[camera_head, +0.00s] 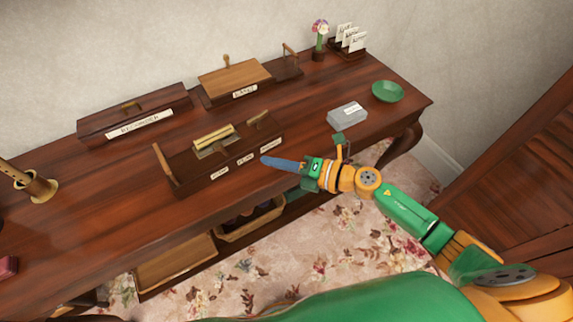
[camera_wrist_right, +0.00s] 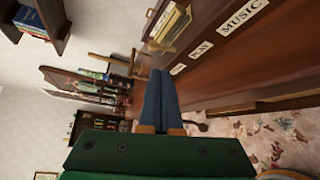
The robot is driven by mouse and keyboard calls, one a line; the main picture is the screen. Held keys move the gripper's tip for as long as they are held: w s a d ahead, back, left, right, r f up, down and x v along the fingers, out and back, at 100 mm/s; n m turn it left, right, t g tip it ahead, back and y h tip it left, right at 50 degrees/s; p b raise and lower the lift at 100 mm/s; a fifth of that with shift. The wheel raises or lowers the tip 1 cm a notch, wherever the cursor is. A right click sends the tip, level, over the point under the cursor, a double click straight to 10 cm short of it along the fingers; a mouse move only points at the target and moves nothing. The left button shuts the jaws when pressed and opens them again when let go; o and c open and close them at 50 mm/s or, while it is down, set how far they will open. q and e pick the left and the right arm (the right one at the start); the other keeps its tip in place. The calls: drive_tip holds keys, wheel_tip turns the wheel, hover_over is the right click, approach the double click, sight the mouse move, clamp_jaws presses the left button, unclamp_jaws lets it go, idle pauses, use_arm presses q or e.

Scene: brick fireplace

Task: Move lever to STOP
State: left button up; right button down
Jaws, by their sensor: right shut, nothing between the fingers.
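The dark wooden box with brass bars on top (camera_head: 196,160) sits near the table's front edge. Its front carries several white labels; the one nearest my gripper reads MUSIC in the right wrist view (camera_wrist_right: 243,16), with PLAY (camera_wrist_right: 201,49) beside it and a third too small to read. A wooden lever (camera_head: 165,168) leans at the box's left end and shows in the wrist view (camera_wrist_right: 108,60). A smaller wooden handle (camera_head: 258,118) stands at its right end. My right gripper (camera_head: 266,160) is shut and empty, its blue fingers close before the box's right front, apart from both handles. My left gripper is out of view.
Behind stand a long labelled box (camera_head: 135,112) and a box with a wooden lid (camera_head: 233,80). A grey block (camera_head: 347,115) and green bowl (camera_head: 388,91) lie to the right. A brass object (camera_head: 38,186) stands left. A basket (camera_head: 250,222) is below the tabletop.

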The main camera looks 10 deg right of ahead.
drive_tip(key=v, duration=0.3)
idle(0.4)
